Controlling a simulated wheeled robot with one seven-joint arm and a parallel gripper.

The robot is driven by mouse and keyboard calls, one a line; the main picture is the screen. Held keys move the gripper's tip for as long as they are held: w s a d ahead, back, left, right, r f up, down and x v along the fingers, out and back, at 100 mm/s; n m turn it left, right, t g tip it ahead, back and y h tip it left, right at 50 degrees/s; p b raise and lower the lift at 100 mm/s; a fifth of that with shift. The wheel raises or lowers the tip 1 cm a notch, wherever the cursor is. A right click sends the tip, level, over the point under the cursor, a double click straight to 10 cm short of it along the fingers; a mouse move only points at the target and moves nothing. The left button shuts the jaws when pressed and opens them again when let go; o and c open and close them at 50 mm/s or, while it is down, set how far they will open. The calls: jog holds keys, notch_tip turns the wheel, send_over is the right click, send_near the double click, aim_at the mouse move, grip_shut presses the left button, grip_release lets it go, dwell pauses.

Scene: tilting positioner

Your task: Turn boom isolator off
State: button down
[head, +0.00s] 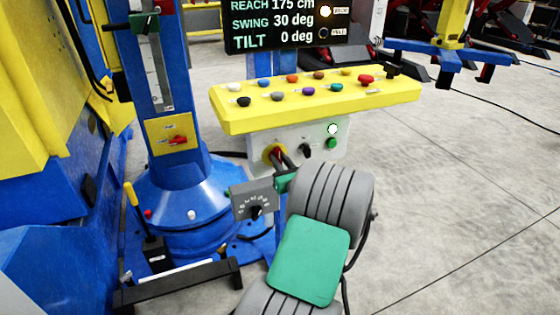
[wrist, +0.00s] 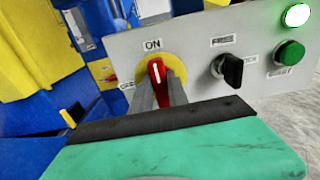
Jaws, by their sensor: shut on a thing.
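A red rotary isolator knob (wrist: 156,70) sits on a round yellow plate on the grey panel under the yellow console. Its white mark points up toward the ON label; an OFF label is at its lower left. In the head view the knob's yellow plate (head: 269,152) shows just beyond my gripper. My gripper (wrist: 160,92) is shut on the red knob, one finger on each side. In the head view my gripper (head: 282,160) reaches the panel, partly hidden behind my wrist.
A black selector (wrist: 231,68) and a green button (wrist: 289,53) sit right of the knob, below a lit white lamp (wrist: 296,15). The yellow console (head: 315,102) with coloured knobs overhangs the panel. A blue column (head: 170,90) stands left, carrying a red lever (head: 178,140).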

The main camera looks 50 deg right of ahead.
jog(key=shift+n, duration=0.4)
jog(key=shift+w+a+f+n+b, duration=0.15)
jog(key=shift+n+b, duration=0.85)
jog(key=shift+n, duration=1.85)
jog(key=shift+a+f+n+b, duration=0.15)
jog(key=shift+n+b, duration=0.9)
jog(key=shift+n, duration=1.85)
jog(key=shift+w+f+n+b, duration=0.15)
jog(key=shift+n+b, duration=0.85)
jog(key=shift+n, duration=1.85)
jog(key=shift+s, duration=0.15)
jog(key=c, duration=1.3)
grip_release()
